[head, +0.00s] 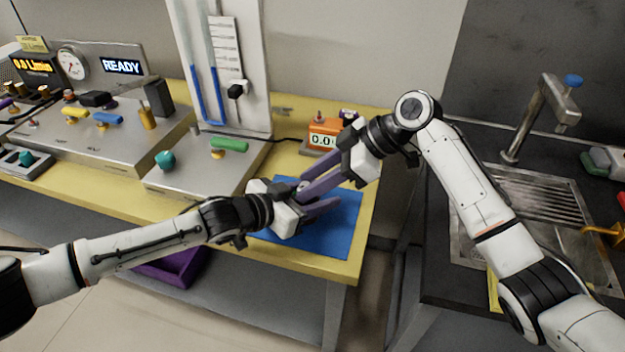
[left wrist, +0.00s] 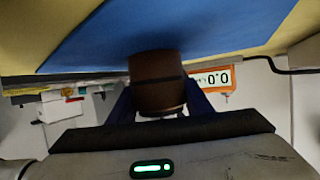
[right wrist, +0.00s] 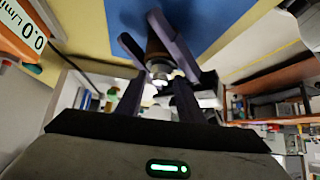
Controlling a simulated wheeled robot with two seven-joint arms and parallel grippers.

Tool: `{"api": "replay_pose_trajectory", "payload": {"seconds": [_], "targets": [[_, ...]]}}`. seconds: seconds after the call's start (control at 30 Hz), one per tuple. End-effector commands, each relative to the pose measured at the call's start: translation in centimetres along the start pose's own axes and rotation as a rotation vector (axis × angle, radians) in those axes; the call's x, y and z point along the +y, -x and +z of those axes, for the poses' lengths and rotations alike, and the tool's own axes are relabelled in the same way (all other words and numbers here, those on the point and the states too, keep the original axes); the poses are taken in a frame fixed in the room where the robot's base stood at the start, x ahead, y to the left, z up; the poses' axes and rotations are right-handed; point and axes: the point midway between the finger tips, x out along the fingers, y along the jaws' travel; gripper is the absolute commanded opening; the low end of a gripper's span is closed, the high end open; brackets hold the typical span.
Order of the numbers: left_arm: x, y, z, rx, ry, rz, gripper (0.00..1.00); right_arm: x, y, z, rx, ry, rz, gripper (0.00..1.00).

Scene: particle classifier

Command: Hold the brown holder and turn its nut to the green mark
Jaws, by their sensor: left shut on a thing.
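The brown holder (left wrist: 157,75) is a cylinder with a dark band, tilted above the blue mat. My left gripper (head: 322,207) is shut on it, with purple fingers on both sides in the left wrist view. The holder also shows between those fingers in the right wrist view (right wrist: 155,48). A small metallic nut (right wrist: 160,72) is at its end facing my right gripper. My right gripper (head: 306,190) is open, with its fingertips either side of the nut and a gap around it. The green mark cannot be made out. In the head view the fingers mostly hide the holder.
The blue mat (head: 335,238) lies on the yellow bench top (head: 222,238). An orange meter (head: 323,136) stands behind the grippers. A metal panel with valves (head: 195,175) and a flow column (head: 180,60) are to the left. A sink (head: 535,200) with a tap is at right.

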Motion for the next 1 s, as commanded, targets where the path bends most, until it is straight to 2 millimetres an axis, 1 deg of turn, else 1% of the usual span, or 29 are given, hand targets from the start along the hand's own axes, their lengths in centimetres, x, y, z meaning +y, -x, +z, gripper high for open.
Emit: {"api": "replay_pose_trajectory", "payload": {"seconds": [0.17, 0.2, 0.37, 0.4, 0.73, 1.0], "targets": [[-0.02, 0.0, -0.06, 0.001, 0.0, 0.0, 0.01, 0.0, -0.02, 0.01, 0.0, 0.0, 0.0, 0.34], [-0.02, 0.0, -0.06, 0.001, 0.0, 0.0, 0.01, -0.01, -0.02, 0.01, 0.0, 0.0, 0.0, 0.33], [-0.01, 0.0, -0.06, 0.001, 0.0, 0.0, 0.01, -0.01, 0.01, 0.0, 0.0, 0.0, 0.0, 0.06], [-0.01, 0.0, -0.06, 0.001, 0.0, 0.0, 0.01, -0.01, 0.01, 0.0, 0.0, 0.0, 0.0, 0.04], [-0.01, 0.0, -0.06, 0.001, -0.001, 0.0, 0.01, -0.11, 0.0, 0.05, -0.003, -0.039, 0.041, 0.03], [-0.01, 0.0, -0.04, 0.001, -0.001, 0.0, 0.01, -0.42, -0.04, 0.05, -0.003, -0.166, 0.171, 0.04]]}}
